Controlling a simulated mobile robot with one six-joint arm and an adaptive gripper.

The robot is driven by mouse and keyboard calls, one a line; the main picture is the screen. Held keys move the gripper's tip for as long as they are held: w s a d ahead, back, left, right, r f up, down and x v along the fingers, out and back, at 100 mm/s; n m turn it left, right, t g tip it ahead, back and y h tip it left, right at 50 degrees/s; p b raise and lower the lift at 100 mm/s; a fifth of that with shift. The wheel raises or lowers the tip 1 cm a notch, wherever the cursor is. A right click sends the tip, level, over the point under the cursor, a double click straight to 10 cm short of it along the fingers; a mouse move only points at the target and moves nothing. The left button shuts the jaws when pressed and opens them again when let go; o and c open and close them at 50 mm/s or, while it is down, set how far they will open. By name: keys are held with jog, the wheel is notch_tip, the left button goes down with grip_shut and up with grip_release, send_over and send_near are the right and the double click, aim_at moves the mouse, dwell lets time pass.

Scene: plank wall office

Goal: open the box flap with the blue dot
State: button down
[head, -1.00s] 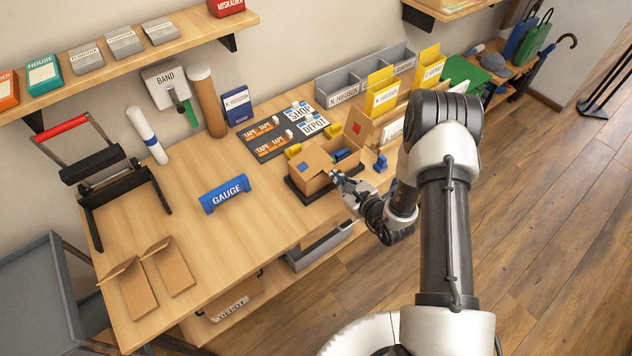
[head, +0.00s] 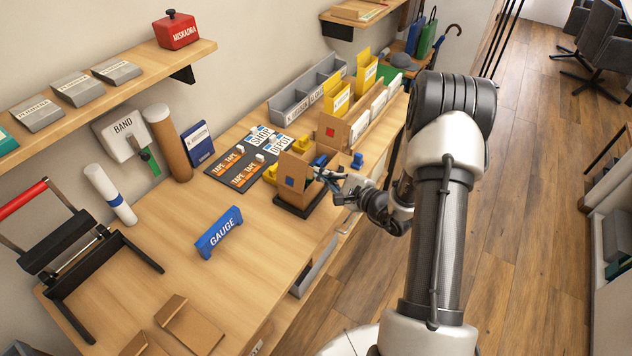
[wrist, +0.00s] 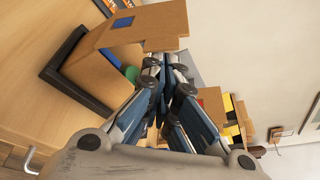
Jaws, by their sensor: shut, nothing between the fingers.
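The cardboard box (head: 304,196) stands on a black base (head: 290,208) near the table's front edge. Its flap with the blue square mark (head: 289,181) stands raised at the box's left side in the head view. In the wrist view this flap (wrist: 160,24) spans the top, its blue mark at the upper left. My gripper (head: 324,175) is shut and empty at the right of the box. In the wrist view its fingertips (wrist: 166,62) lie close to the flap's edge; I cannot tell whether they touch. Another cardboard panel (head: 331,130) with a red square stands behind.
A blue gauge block (head: 218,233) stands left of the box. A dark tape mat (head: 232,170) lies behind it. A small blue item (head: 357,161) and a grey divided bin (head: 300,92) are beyond. The table between gauge and box is clear.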

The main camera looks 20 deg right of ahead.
jog(key=shift+s+a+r+b, duration=0.35)
jog(key=shift+s+a+b, duration=0.3)
jog(key=shift+a, duration=0.25)
jog(key=shift+s+a+r+b, duration=0.3)
jog(key=shift+s+a+b, duration=0.25)
jog(key=shift+a+b, duration=0.25)
